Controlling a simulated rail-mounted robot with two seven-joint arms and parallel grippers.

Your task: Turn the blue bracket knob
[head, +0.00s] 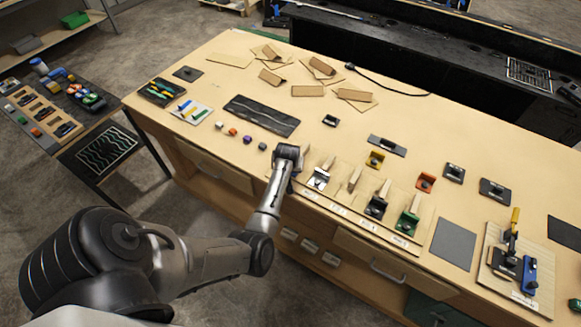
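A blue bracket (530,274) stands upright on a light wooden board (500,283) at the right front of the workbench. A black block and an upright yellow part (514,220) stand beside it. The bracket's knob is too small to make out clearly. My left arm reaches in from the lower left. Its end, with the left gripper (291,168), is over the bench's front edge, far left of the blue bracket and apart from it. The fingers are too small and dark to read. My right gripper is out of view.
Silver, black and green brackets (408,222) stand on boards along the front edge, between my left arm and the blue bracket. A grey plate (453,244) lies left of the blue bracket's board. Small coloured knobs (247,139) lie left of my arm's end.

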